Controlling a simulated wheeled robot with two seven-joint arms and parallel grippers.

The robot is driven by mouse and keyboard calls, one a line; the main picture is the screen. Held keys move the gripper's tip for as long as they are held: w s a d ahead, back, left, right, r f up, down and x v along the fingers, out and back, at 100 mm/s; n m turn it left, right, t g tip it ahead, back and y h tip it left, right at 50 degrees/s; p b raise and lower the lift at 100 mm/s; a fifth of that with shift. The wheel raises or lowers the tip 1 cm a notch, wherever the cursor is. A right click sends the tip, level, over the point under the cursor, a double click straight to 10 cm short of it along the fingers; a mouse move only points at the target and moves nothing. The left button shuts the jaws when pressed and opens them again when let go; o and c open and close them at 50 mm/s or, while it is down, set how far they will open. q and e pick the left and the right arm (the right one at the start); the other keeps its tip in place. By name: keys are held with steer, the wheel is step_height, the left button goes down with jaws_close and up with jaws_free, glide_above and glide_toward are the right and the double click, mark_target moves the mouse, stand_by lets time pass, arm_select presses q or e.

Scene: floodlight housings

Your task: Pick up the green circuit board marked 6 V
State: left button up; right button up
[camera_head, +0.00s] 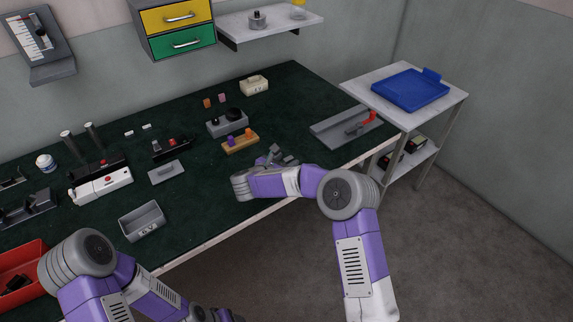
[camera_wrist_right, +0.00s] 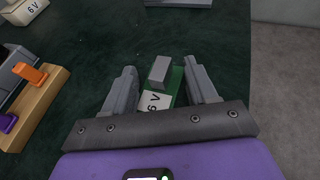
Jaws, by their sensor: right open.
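The green circuit board (camera_wrist_right: 176,84) lies on the dark green bench top in the right wrist view. It carries a grey block and a white label reading 6 V. My right gripper (camera_wrist_right: 162,73) is open, with one finger on each side of the board and a gap visible at each side. Whether the fingers are at the board's height I cannot tell. In the head view my right gripper (camera_head: 277,154) is low over the front of the bench, and I cannot make out the board there. My left arm enters at the lower left; its gripper is not visible.
A wooden holder (camera_head: 240,142) with purple and orange parts stands left of my right gripper. A cream box (camera_head: 254,86) marked 6 V is farther back. A grey fixture (camera_head: 330,130) with a red handle is to the right. An open grey housing (camera_head: 142,221) sits front left.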

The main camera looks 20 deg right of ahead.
jaws_close()
stand_by(0.3)
